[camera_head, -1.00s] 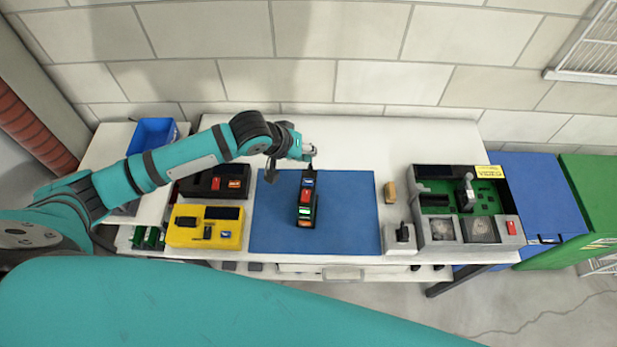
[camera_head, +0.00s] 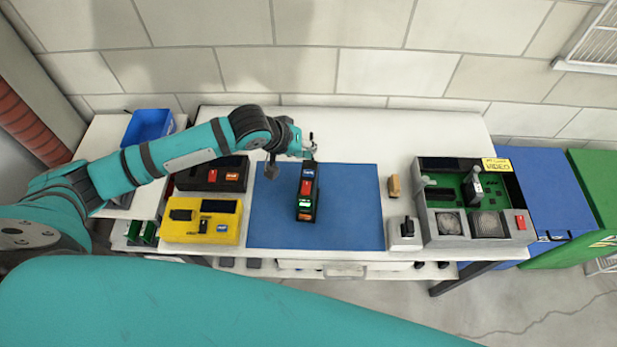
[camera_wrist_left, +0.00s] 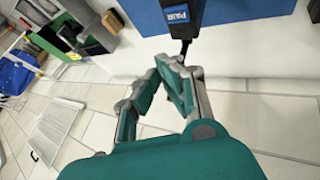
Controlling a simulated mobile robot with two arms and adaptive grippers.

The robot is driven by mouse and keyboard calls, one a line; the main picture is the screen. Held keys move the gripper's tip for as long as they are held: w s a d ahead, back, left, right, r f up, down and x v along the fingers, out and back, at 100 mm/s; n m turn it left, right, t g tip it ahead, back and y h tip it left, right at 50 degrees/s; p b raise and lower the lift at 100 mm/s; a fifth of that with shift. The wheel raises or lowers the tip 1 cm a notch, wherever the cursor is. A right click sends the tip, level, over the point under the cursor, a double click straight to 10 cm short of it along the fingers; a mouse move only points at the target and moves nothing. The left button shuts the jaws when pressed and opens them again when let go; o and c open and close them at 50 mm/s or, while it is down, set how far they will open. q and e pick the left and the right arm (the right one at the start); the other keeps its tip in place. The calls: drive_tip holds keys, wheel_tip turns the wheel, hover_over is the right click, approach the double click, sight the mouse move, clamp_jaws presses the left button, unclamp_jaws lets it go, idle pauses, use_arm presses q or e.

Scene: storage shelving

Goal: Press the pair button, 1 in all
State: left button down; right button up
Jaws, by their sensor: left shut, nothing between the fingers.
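A slim black handheld device (camera_head: 306,192) lies on the blue mat. Its face has a blue PAIR button (camera_head: 308,168) at the far end, a red button below it and a green-lit display near the front. In the left wrist view the PAIR button (camera_wrist_left: 176,14) shows at the top edge, with a thin black antenna (camera_wrist_left: 186,47) on the device's end. My left gripper (camera_head: 309,148) is at the far end of the device, shut and empty. In the wrist view its fingers (camera_wrist_left: 172,66) are just below the device; contact cannot be told. My right gripper is not in view.
A yellow box (camera_head: 202,219) and a black box (camera_head: 212,174) stand left of the blue mat (camera_head: 349,205). A grey joystick unit (camera_head: 407,232), a small tan block (camera_head: 394,185) and a grey-green console (camera_head: 475,201) stand to its right. A blue bin (camera_head: 148,126) is at the far left.

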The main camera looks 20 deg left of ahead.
sight(307, 170)
use_arm(q)
wheel_tip(307, 170, down, 3)
drive_tip(key=shift+r+b, duration=0.1)
drive_tip(key=shift+b, duration=1.1)
drive_tip(key=shift+f, duration=1.1)
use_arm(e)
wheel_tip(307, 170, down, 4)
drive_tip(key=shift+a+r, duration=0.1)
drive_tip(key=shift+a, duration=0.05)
use_arm(q)
drive_tip(key=shift+f, duration=0.35)
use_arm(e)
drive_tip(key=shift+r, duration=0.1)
use_arm(q)
drive_tip(key=shift+f, duration=0.45)
drive_tip(key=shift+r, duration=0.1)
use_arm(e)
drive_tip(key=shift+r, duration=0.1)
use_arm(q)
drive_tip(key=shift+r+p, duration=0.75)
drive_tip(key=shift+p, duration=0.35)
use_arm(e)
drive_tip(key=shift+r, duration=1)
